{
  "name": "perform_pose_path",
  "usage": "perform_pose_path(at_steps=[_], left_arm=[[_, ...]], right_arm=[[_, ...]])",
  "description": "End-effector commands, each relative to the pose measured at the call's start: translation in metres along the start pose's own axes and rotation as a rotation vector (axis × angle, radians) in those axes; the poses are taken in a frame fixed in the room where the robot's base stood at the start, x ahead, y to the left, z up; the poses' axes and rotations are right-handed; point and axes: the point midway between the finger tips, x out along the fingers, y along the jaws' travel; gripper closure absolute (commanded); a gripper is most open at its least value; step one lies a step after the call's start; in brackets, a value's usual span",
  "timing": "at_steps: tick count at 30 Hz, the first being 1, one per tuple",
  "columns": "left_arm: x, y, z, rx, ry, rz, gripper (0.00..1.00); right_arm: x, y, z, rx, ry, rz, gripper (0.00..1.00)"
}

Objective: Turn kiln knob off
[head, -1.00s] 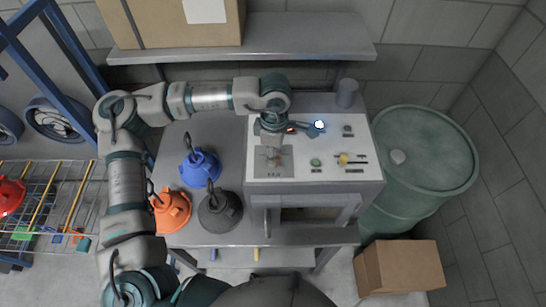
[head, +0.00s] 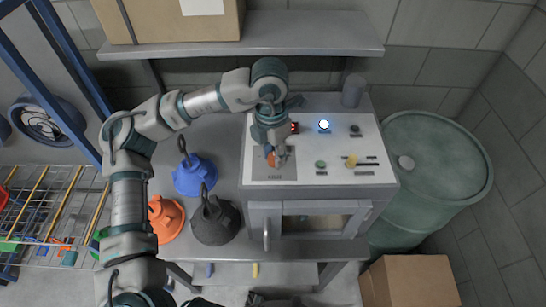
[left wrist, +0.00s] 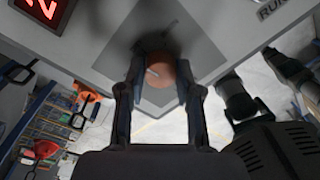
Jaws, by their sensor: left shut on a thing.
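The kiln (head: 335,150) has a white control panel on top. Its orange-red knob (head: 271,159) sits on a grey square plate at the panel's left front, mostly covered by my left gripper (head: 276,152). In the left wrist view the round knob (left wrist: 160,70), with a pale mark line across it, lies between the two fingers of my left gripper (left wrist: 160,85). The gripper is shut on the knob from above.
The panel also has a lit blue-white lamp (head: 324,125), a green button (head: 320,164) and a yellow lever (head: 352,161). Blue (head: 195,175), orange (head: 166,217) and dark grey (head: 215,221) hoods stand left of the kiln. A green barrel (head: 435,185) stands at right.

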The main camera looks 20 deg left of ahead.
Motion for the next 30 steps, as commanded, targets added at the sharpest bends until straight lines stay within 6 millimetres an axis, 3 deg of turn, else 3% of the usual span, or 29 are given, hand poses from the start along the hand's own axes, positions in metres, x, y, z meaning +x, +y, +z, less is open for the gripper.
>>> perform_pose_path(at_steps=[8, 15, 30], left_arm=[[0.003, 0.001, 0.001, -0.262, -0.013, 0.000, 1.00], [0.003, 0.001, 0.000, -0.489, -0.026, 0.001, 1.00], [0.001, 0.002, 0.000, -0.847, -0.046, 0.001, 1.00]], right_arm=[[0.014, 0.003, 0.005, -0.002, -0.007, 0.004, 0.60], [0.013, 0.003, -0.024, 0.003, 0.011, 0.004, 0.60], [0.011, 0.002, -0.051, 0.007, 0.022, 0.002, 0.60]])
